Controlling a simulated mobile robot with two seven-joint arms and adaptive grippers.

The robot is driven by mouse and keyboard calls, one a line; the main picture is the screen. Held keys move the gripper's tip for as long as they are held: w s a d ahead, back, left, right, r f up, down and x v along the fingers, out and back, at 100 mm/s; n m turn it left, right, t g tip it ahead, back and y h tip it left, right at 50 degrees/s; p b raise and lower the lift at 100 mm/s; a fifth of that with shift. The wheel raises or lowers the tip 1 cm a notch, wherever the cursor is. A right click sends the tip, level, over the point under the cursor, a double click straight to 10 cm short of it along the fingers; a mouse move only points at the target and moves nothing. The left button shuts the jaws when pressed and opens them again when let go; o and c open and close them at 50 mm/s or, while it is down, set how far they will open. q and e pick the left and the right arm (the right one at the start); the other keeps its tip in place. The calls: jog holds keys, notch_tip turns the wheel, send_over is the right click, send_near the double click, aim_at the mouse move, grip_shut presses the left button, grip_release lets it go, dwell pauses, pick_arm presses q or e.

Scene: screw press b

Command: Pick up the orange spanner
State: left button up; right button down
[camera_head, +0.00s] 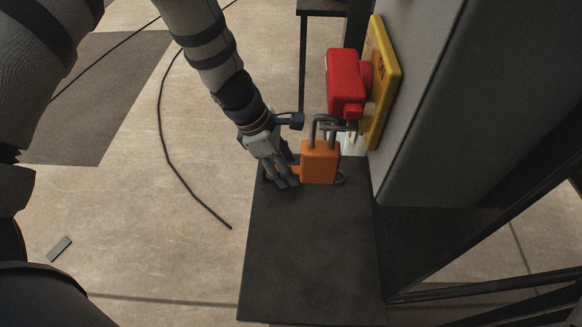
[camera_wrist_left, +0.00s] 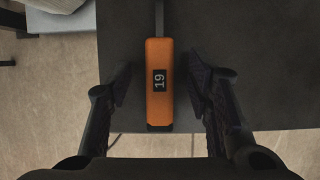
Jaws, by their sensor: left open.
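The orange spanner (camera_wrist_left: 159,100) lies on the dark tabletop in the left wrist view. Its orange handle bears a black label reading 19, and its grey shaft runs out of the top of the picture, so its head is hidden. My left gripper (camera_wrist_left: 160,85) is open, with one finger on each side of the handle and a gap on both sides. In the head view my left gripper (camera_head: 283,178) is low over the table's far left edge. There the spanner is mostly hidden by the gripper and the padlock. My right gripper is not in view.
A grey cabinet (camera_head: 430,100) stands at right. The near dark tabletop (camera_head: 310,250) is clear. A black cable (camera_head: 165,140) lies on the floor.

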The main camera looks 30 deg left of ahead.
pick_arm(q)
jog(key=shift+f, duration=0.25)
grip_shut()
dwell(0.3)
